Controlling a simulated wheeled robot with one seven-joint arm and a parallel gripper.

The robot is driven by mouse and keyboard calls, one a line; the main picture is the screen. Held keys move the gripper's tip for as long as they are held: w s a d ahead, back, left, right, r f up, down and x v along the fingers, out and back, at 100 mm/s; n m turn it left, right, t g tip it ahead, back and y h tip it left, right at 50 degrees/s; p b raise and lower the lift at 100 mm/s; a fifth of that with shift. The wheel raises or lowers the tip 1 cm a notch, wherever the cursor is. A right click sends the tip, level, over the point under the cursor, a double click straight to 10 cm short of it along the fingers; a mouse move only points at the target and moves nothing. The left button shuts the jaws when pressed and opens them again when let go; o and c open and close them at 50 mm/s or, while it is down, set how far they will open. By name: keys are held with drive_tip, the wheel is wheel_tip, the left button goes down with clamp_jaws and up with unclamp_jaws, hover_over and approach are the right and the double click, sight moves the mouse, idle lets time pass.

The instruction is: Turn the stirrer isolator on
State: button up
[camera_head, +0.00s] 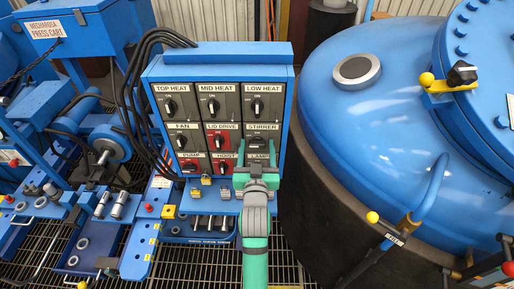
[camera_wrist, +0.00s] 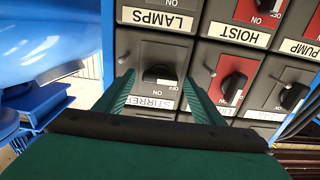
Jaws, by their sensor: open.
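The stirrer isolator is a black rotary knob (camera_wrist: 160,75) on a dark grey panel, with its STIRRER label (camera_wrist: 150,102) below it in the upside-down wrist view. The label also shows in the head view (camera_head: 262,127), in the right column, middle row. My gripper (camera_wrist: 158,82) is open, with one green finger on each side of the knob. I cannot tell whether the fingers touch it. The knob's grip looks roughly level in the wrist view; its exact setting is hard to read. In the head view my gripper (camera_head: 257,150) partly covers the knob and the LAMPS switch below.
The red lid drive switch (camera_wrist: 232,82) is close beside one finger. The lamps label (camera_wrist: 165,19) and hoist label (camera_wrist: 238,33) are near too. The blue switch cabinet (camera_head: 285,110) stands left of the big blue furnace lid (camera_head: 345,110). Black cables (camera_head: 128,95) hang at its left.

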drive_tip(key=c, duration=1)
drive_tip(key=shift+c, duration=0.2)
drive_tip(key=shift+m, duration=0.4)
drive_tip(key=m, duration=0.4)
drive_tip(key=shift+d, duration=0.1)
drive_tip(key=m, duration=0.4)
drive_tip(key=shift+f+m, duration=0.1)
drive_tip(key=shift+m, duration=0.2)
drive_tip(key=m, duration=0.4)
drive_tip(key=shift+d+f+m, duration=0.1)
drive_tip(key=shift+f+m, duration=0.05)
drive_tip(key=shift+m, duration=2.05)
